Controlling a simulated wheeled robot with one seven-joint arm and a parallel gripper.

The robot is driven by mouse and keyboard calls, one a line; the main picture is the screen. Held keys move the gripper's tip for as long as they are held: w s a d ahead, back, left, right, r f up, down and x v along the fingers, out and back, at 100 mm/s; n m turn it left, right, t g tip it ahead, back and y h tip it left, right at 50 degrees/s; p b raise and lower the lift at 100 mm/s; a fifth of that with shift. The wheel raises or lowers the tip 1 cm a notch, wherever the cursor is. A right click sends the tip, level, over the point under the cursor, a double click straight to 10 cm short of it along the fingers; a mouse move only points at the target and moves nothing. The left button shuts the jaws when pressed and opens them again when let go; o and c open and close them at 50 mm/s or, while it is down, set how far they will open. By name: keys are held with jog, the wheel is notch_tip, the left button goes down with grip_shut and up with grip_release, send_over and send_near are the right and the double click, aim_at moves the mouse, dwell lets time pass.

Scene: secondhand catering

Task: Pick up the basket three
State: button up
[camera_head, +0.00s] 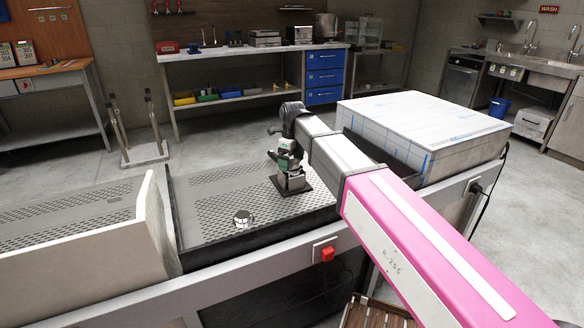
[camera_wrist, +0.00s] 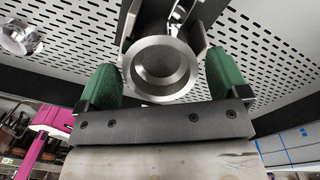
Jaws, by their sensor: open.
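My gripper (camera_head: 286,152) hangs above the perforated metal counter, with its fingers pointing down. Its two green finger pads are spread apart in the wrist view (camera_wrist: 163,82), so it is open. A round silver metal cup with a dark hollow, perhaps a basket (camera_wrist: 160,68), shows between the pads; whether they touch it I cannot tell. In the head view a silver piece on a dark square base (camera_head: 291,182) stands right under my gripper, partly hidden by it. A second small shiny round metal piece (camera_head: 242,218) sits apart on the counter, left and nearer; the wrist view shows it top left (camera_wrist: 18,38).
The perforated counter (camera_head: 215,205) has a pale upright panel (camera_head: 152,222) at its left. A large film-wrapped box (camera_head: 425,125) stands to the right. Bare perforated surface lies left of my gripper. A workbench (camera_head: 240,53) with appliances stands behind, across open floor.

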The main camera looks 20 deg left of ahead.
jog(key=c, duration=0.7)
jog(key=shift+r, duration=0.1)
jog(key=shift+r, duration=0.5)
jog(key=r, duration=0.1)
jog(key=s+r, duration=0.1)
jog(key=r, duration=0.1)
jog(key=shift+r, duration=0.3)
jog(key=s+a+r, duration=0.2)
jog(key=s+r, duration=0.4)
jog(key=s, duration=0.4)
jog(key=w+d+f+y, duration=0.1)
jog(key=w, duration=0.2)
jog(key=w+y, duration=0.1)
jog(key=w, duration=0.3)
jog(key=w+d+f+t+y, duration=0.1)
jog(key=w, duration=0.2)
jog(key=shift+w+d+f, duration=0.3)
jog(key=shift+w+d, duration=0.05)
jog(key=shift+f, duration=4.4)
